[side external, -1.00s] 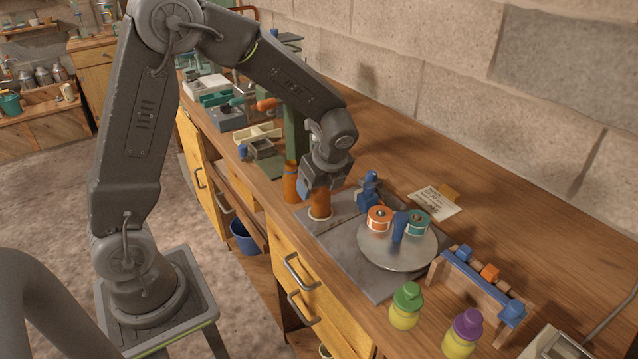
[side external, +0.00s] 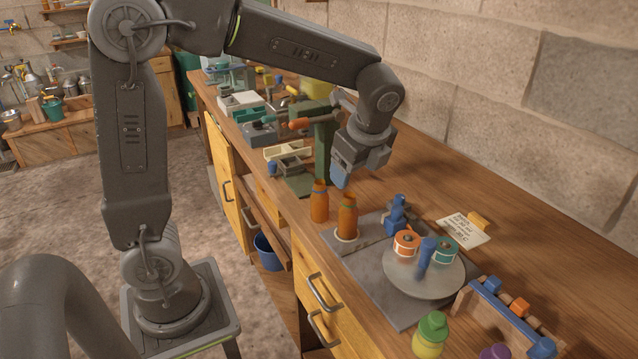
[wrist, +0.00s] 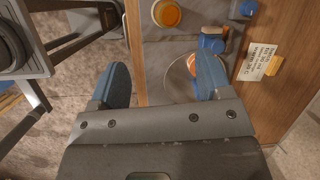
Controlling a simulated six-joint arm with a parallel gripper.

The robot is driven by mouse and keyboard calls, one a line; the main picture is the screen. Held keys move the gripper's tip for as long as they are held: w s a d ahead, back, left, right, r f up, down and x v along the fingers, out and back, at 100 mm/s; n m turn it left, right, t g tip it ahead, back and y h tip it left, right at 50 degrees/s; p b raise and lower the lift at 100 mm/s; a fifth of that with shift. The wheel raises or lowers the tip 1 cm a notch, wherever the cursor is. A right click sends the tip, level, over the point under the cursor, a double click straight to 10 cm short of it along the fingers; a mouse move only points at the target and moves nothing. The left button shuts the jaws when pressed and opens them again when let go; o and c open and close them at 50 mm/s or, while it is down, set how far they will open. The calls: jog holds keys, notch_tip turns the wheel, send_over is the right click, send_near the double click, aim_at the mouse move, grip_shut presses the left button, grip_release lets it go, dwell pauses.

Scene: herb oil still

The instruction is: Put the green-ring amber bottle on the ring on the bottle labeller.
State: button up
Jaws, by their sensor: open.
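The green-ring amber bottle (side external: 347,222) stands upright on the pale ring (side external: 346,237) of the bottle labeller (side external: 372,262). In the wrist view an amber bottle (wrist: 167,13), seen from above, sits in a pale ring near the top edge. My gripper (side external: 341,180) is above and apart from the bottle in the side view. Its blue fingers are spread and empty in the wrist view (wrist: 164,78). A second amber bottle (side external: 319,205) stands on the bench just left of the labeller; its neck band looks bluish.
The labeller carries orange (side external: 406,243) and teal (side external: 444,249) label rolls on a round plate (side external: 425,280). A green post (side external: 325,150) stands behind the bottles. A green-capped bottle (side external: 431,335) and wooden rack (side external: 505,315) are at the front right. Bare bench lies toward the wall.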

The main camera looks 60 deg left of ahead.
jog(key=s+d+r+n+t+h, duration=0.1)
jog(key=s+d+n+t+h, duration=0.1)
jog(key=s+n, duration=0.6)
jog(key=s+d+r+n+t+h, duration=0.1)
jog(key=s+d+n+t+h, duration=0.1)
jog(key=s+n, duration=0.6)
jog(key=shift+r+t, duration=0.25)
jog(key=shift+t, duration=0.25)
